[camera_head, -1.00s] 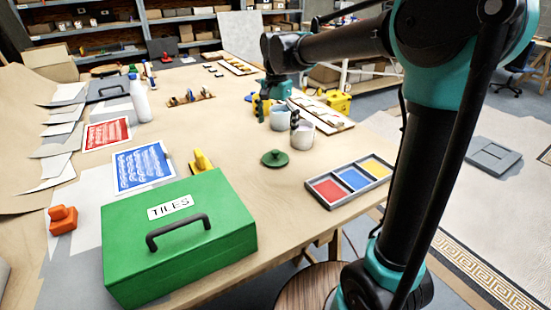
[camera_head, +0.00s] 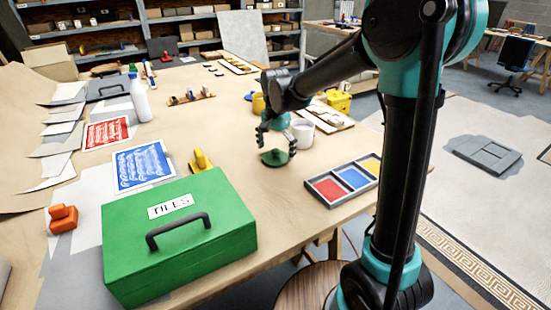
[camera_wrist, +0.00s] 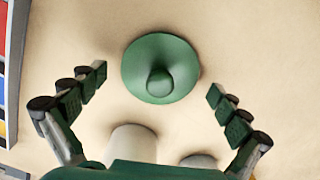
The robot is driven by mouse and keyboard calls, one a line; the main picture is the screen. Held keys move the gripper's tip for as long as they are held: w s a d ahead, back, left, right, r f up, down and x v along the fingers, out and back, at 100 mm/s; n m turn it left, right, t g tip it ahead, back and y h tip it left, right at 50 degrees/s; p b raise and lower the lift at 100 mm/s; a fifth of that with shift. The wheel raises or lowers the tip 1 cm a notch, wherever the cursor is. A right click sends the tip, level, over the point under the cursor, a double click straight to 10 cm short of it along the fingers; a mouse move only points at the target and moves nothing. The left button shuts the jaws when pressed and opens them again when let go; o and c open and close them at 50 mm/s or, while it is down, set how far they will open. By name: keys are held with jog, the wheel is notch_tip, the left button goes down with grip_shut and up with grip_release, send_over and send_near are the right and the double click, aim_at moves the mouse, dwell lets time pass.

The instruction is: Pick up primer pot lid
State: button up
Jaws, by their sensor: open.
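The primer pot lid is a round green disc with a knob (camera_head: 273,158), lying flat on the table. In the wrist view the lid (camera_wrist: 160,68) shows from above, its knob near the lower middle of the disc. My gripper (camera_head: 275,147) is just above the lid in the head view and partly covers it. In the wrist view the open fingers of my gripper (camera_wrist: 157,85) stand to the left and right of the lid, apart from it, with nothing between them but the lid beneath.
A pale pot (camera_head: 302,132) stands close behind the lid, with another partly hidden by my gripper. A tray of red, blue and yellow tiles (camera_head: 322,201) lies to the right. The green TILES box (camera_head: 229,231) is at front left. Bare table surrounds the lid.

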jog(key=c, duration=1.4)
